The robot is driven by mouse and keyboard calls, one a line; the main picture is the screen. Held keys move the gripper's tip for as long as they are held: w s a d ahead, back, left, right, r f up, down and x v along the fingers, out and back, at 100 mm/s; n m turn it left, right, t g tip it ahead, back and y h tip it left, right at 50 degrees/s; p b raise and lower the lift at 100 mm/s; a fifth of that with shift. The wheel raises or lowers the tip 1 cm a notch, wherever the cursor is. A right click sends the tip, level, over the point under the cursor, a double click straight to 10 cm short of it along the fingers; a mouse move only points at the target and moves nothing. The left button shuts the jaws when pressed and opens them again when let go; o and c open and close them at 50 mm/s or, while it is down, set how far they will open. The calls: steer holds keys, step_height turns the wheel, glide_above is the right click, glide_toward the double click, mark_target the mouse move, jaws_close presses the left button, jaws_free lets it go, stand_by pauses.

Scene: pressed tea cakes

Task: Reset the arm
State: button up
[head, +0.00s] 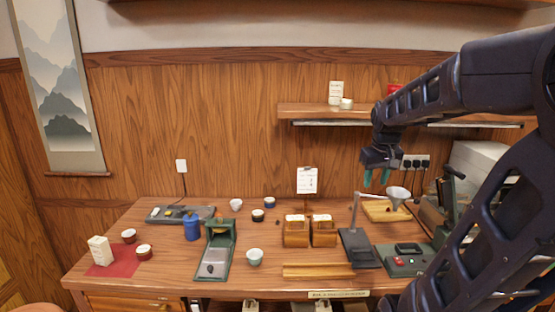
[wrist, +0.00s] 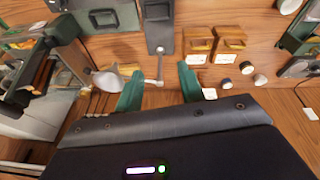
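My arm reaches in from the right in the head view, its forearm raised above the right half of the table. My gripper (head: 376,178) hangs below the wrist, fingers pointing down, near the wall and beneath the shelf's level. My gripper is open and empty, clear of the tabletop.
The wooden table (head: 150,278) holds a blue canister (head: 191,226), a green press-like device (head: 217,250), wooden boxes (head: 296,236), several cups and a red mat (head: 122,262). A dark post stand (head: 358,248) and a switch box (head: 405,260) stand at right. A wall shelf (head: 300,110) is above.

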steer(key=s+a+m+t, duration=0.1)
steer(key=s, duration=0.9)
steer(key=shift+s+a+f+m+y, duration=0.2)
steer(key=shift+a+f+m+y, duration=0.1)
steer(key=shift+f, duration=0.05)
steer(key=shift+o, duration=0.5)
steer(key=shift+s+f, duration=0.15)
steer(key=shift+s, duration=0.25)
